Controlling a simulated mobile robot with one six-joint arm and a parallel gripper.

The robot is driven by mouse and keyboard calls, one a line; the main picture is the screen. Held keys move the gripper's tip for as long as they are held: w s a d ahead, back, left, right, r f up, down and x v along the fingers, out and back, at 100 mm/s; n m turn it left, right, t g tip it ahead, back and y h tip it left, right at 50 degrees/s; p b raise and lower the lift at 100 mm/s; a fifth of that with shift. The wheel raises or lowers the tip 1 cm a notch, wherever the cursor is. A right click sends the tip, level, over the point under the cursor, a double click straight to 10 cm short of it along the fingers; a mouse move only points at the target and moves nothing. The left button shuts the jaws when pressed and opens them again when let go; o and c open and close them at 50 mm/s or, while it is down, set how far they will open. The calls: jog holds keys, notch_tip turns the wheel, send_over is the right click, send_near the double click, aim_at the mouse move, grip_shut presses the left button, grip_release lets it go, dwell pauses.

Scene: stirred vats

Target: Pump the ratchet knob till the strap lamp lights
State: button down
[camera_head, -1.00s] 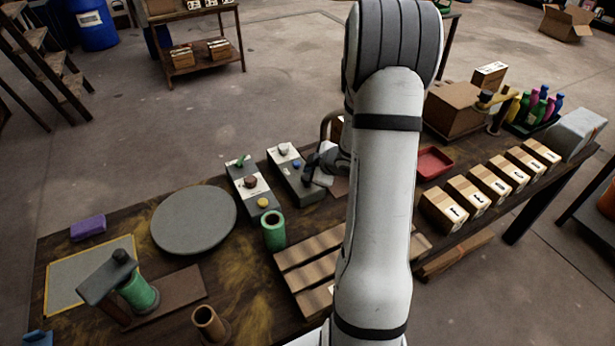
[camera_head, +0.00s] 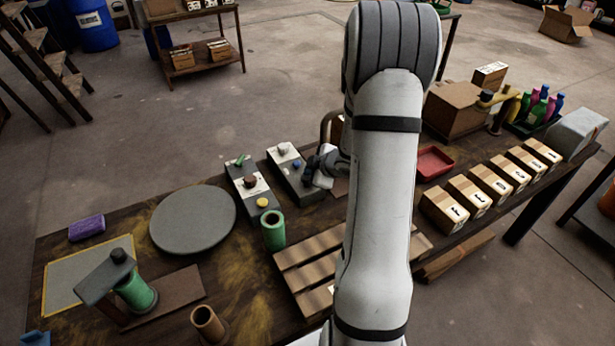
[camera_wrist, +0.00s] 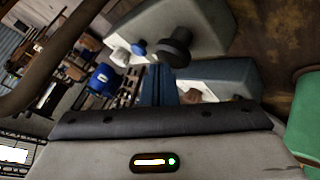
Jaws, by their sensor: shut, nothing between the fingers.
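A grey control box with a pale panel (camera_head: 285,165) stands on the bench, just left of my gripper (camera_head: 315,162). It bears a pale grey knob (camera_head: 282,150) and a blue knob (camera_head: 296,164). In the wrist view the same box (camera_wrist: 195,22) also shows a black round knob (camera_wrist: 174,47) beside the blue one (camera_wrist: 138,46). My gripper's fingers (camera_wrist: 160,75) are shut and empty, just below the black knob in that view; I cannot tell whether they touch it. Which knob is the ratchet one is not marked clearly. I cannot make out a lit strap lamp.
A green cup (camera_head: 273,231), a round grey plate (camera_head: 193,220) and wooden slats (camera_head: 310,262) lie near. A red tray (camera_head: 434,163) and several cartons (camera_head: 490,185) are to the right.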

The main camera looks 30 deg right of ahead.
jog(key=shift+f+b, duration=0.9)
jog(key=shift+f, duration=0.2)
dwell(0.6)
jog(key=shift+r, duration=0.1)
jog(key=shift+r+p, duration=1.55)
jog(key=shift+p, duration=0.1)
notch_tip(320, 180, up, 5)
jog(key=p, duration=0.5)
dwell(0.5)
